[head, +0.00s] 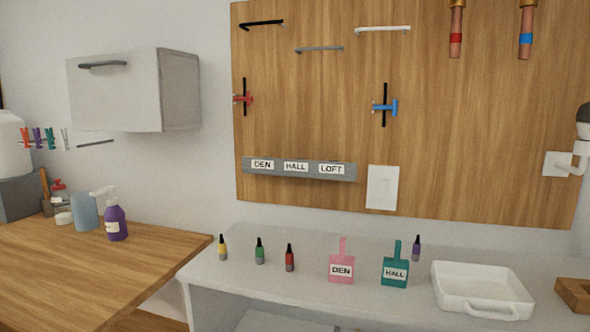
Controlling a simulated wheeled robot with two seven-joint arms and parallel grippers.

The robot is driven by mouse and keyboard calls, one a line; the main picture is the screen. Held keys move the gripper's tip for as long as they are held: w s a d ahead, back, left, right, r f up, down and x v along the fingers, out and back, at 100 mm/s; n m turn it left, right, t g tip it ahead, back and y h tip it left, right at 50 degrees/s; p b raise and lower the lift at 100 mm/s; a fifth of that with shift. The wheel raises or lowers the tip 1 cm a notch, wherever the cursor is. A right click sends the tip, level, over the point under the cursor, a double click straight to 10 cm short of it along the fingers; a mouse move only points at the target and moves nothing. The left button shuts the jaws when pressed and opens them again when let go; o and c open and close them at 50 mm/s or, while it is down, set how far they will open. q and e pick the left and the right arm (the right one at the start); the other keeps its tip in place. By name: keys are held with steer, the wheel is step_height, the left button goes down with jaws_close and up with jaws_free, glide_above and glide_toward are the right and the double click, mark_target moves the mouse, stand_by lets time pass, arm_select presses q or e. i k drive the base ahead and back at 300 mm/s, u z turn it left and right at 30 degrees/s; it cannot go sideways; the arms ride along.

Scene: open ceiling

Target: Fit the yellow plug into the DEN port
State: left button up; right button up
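The yellow plug (223,251) stands upright on the grey counter, at the left end of a loose row. It has a black tip, a yellow middle and a grey lower part. The grey port strip (349,171) is mounted low on the wooden wall board, with labels DEN, HALL and LOFT from left to right. The DEN label (262,164) is at its left end; the port opening itself cannot be made out. A pink DEN tag (341,263) also stands on the counter. Neither of my grippers shows in the head view.
The green plug (260,253), red plug (290,260) and purple plug (416,250) stand on the counter (240,284), with a teal HALL tag (395,267) and white tray (480,288). A wooden table (90,270) with a purple pump bottle (115,222) lies left.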

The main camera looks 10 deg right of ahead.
mark_target(267, 166)
steer(key=k, duration=0.6)
steer(key=z, duration=0.6)
steer(key=i, duration=1.1)
steer(key=z, duration=0.15)
